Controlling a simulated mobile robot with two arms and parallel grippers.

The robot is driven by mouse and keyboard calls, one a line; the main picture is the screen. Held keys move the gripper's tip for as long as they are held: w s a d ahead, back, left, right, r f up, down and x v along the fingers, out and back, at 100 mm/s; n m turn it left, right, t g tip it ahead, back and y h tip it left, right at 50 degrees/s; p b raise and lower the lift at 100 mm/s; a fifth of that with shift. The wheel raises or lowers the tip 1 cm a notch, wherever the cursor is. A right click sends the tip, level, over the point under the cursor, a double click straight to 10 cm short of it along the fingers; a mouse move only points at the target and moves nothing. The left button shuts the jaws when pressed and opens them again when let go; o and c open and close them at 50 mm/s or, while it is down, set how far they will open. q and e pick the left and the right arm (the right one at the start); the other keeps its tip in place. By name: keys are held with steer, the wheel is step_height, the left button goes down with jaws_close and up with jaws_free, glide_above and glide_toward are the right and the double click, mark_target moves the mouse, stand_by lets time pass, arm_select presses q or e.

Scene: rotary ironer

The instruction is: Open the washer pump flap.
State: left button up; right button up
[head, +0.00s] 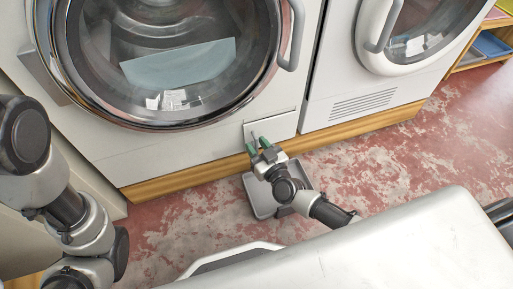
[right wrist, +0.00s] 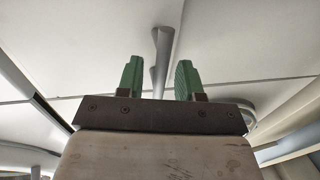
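The washer pump flap (head: 287,125) is a pale rectangular panel low on the right of the washer front and looks closed. In the head view my right gripper (head: 258,143) is just in front of it, its green fingers pointing at the flap and hiding part of it. In the right wrist view the two fingers (right wrist: 159,80) are apart. A narrow grey handle-like piece (right wrist: 161,45) stands out from the white panel and shows in the gap between them. I cannot tell whether the fingers touch it. My left gripper is out of view; only left arm links show.
A grey tray (head: 258,200) lies on the red floor below the flap, partly under my right arm. The washer's round door (head: 170,60) is above the flap. A second machine (head: 345,85) stands to the right. A wooden plinth (head: 180,183) runs along the base.

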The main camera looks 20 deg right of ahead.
steer(key=shift+w, duration=0.2)
jaws_close()
steer(key=shift+s, duration=0.1)
